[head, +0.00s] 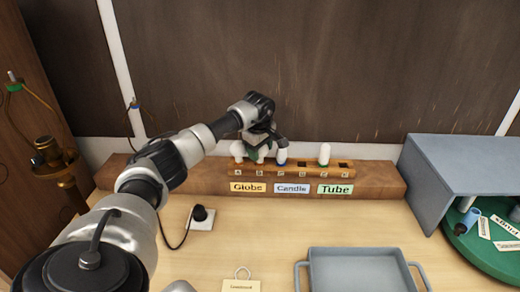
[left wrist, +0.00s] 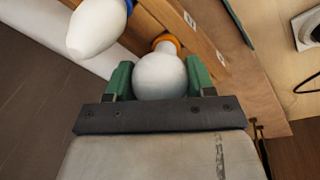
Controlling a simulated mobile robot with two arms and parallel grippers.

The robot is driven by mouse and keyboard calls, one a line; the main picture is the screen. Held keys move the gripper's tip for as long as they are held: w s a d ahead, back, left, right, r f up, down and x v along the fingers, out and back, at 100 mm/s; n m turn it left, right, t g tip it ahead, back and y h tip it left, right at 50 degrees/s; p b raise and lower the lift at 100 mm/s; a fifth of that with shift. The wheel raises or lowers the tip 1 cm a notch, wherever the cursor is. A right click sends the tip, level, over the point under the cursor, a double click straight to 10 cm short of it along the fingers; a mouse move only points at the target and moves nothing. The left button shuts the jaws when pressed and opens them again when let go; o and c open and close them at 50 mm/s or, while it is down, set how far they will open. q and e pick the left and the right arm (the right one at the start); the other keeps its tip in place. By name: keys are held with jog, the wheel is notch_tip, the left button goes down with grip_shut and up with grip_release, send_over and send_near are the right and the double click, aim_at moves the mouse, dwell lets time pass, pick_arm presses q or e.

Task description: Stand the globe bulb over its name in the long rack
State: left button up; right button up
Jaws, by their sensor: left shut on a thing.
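The globe bulb (head: 237,150) is white and round with an orange collar. It is at the left end of the long rack (head: 312,172), above the yellow Globe name (head: 248,187). My left gripper (head: 253,155) is shut on it; the left wrist view shows the globe bulb (left wrist: 160,76) between the green finger pads (left wrist: 160,82). Its collar is down at the rack; whether it is fully seated I cannot tell. The blue-collared candle bulb (head: 282,157) stands over Candle and also shows in the left wrist view (left wrist: 95,28). My right gripper is out of view.
A tube bulb (head: 324,153) stands over Tube. A grey tray (head: 358,270) lies in front, and a grey shelf box (head: 465,170) and green turntable (head: 475,245) are at right. A socket with a black plug (head: 200,215) and a brass lamp (head: 58,165) are at left.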

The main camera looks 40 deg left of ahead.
pick_arm(q)
jog(key=o, duration=0.9)
jog(key=shift+f, duration=0.1)
jog(key=shift+c, duration=0.2)
jog(key=shift+o, duration=0.6)
jog(key=r, duration=0.3)
jog(key=s+r+b, duration=0.1)
jog(key=r, duration=0.2)
jog(key=d+r+b, duration=0.1)
jog(key=r, duration=0.3)
jog(key=shift+s, duration=0.25)
jog(key=shift+r, duration=0.35)
